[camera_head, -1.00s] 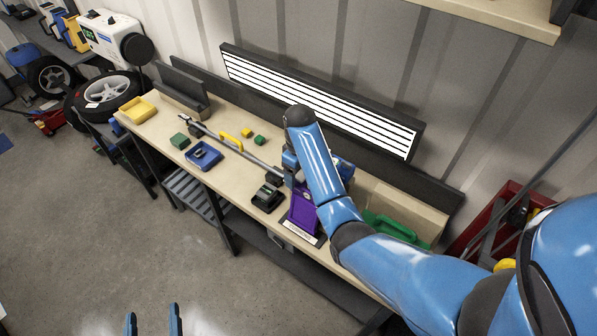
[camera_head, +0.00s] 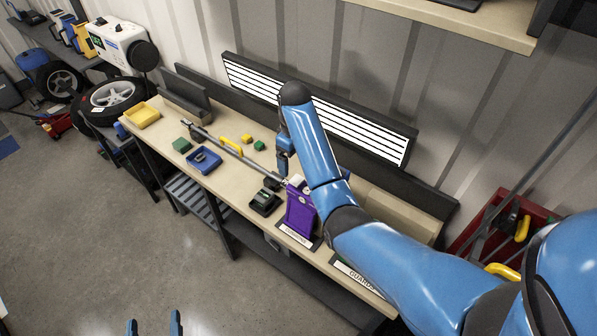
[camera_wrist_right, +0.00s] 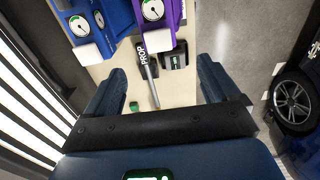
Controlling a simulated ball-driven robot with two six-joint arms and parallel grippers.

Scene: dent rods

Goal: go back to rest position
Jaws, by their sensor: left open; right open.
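My left gripper (camera_head: 154,320) shows at the bottom left edge of the head view, its two fingers apart over the floor, with nothing between them. My right arm reaches in from the right over the workbench (camera_head: 160,125) and bends down at its far end. My right gripper is partly hidden there; in the right wrist view its fingers (camera_wrist_right: 158,80) stand wide apart and empty. A long grey rod (camera_head: 238,153) lies along the bench. A purple holder (camera_head: 300,213) stands near the front edge, close to the right gripper.
A blue tray (camera_head: 204,160), a yellow bin (camera_head: 141,116) and a black device (camera_head: 265,202) are on the bench. A striped light panel (camera_head: 350,118) stands behind it. Wheels (camera_head: 112,95) are at the left. The floor at front left is clear.

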